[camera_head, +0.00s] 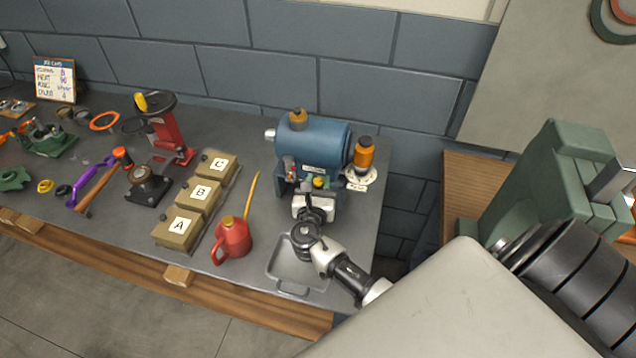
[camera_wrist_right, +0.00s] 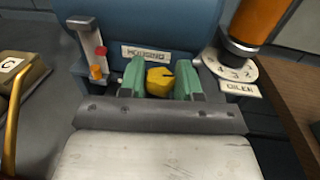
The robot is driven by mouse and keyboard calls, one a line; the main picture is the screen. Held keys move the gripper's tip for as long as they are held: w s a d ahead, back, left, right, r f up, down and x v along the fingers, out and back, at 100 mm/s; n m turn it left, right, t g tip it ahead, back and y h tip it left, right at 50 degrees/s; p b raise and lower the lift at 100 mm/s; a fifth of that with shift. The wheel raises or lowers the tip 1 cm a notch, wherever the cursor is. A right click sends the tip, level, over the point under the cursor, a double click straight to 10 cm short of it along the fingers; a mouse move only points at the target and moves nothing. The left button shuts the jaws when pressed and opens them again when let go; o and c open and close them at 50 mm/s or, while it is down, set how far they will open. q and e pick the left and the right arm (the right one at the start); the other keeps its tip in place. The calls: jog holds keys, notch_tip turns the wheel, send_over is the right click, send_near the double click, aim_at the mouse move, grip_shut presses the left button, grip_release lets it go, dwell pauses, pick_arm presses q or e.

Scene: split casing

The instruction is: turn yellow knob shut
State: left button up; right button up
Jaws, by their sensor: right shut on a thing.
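The yellow knob (camera_wrist_right: 159,81) sits on the front of the blue housing (camera_head: 315,137), under a label reading HOUSING. In the right wrist view it is between the two green fingertips of my right gripper (camera_wrist_right: 161,82), which is shut on it. A dark mark shows on the knob's face. In the head view my right gripper (camera_head: 318,187) reaches the housing's front from below, and only a bit of the yellow knob (camera_head: 319,182) shows. My left gripper is not in view.
An orange oiler (camera_head: 364,154) with a numbered dial (camera_wrist_right: 233,70) stands right of the knob. A small lever with an orange end (camera_wrist_right: 96,72) is left of it. A grey tray (camera_head: 292,289) lies below my arm. A red oil can (camera_head: 232,241) and boxes A, B, C (camera_head: 177,228) stand left.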

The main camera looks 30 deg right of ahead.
jog(key=shift+h, duration=0.3)
jog(key=m+g+h+b, duration=0.1)
jog(key=m+g+h, duration=0.1)
jog(key=m+g, duration=0.1)
jog(key=shift+w+a+f+g+b, duration=0.1)
jog(key=shift+w+a+g+b, duration=0.05)
jog(key=shift+g+b, duration=0.2)
jog(key=m+g+h+b, duration=0.1)
jog(key=g, duration=0.1)
jog(key=m+g+h+b, duration=0.1)
jog(key=m+g, duration=0.1)
jog(key=g, duration=0.1)
jog(key=shift+w+m+h, duration=0.1)
jog(key=shift+m+h, duration=0.2)
jog(key=shift+h, duration=0.1)
jog(key=m+g+b, duration=0.1)
jog(key=m+g, duration=0.1)
jog(key=g, duration=0.1)
jog(key=m+g+b, duration=0.2)
jog(key=g, duration=0.1)
jog(key=shift+w+g+h, duration=0.15)
jog(key=shift+g+h, duration=0.1)
jog(key=shift+h, duration=0.05)
jog(key=shift+m+g+y+b, duration=0.5)
jog(key=shift+m+g+b, duration=0.75)
jog(key=shift+g, duration=0.75)
jog(key=shift+m, duration=0.25)
jog(key=o, duration=0.9)
jog(key=shift+r, duration=0.2)
jog(key=shift+o, duration=0.2)
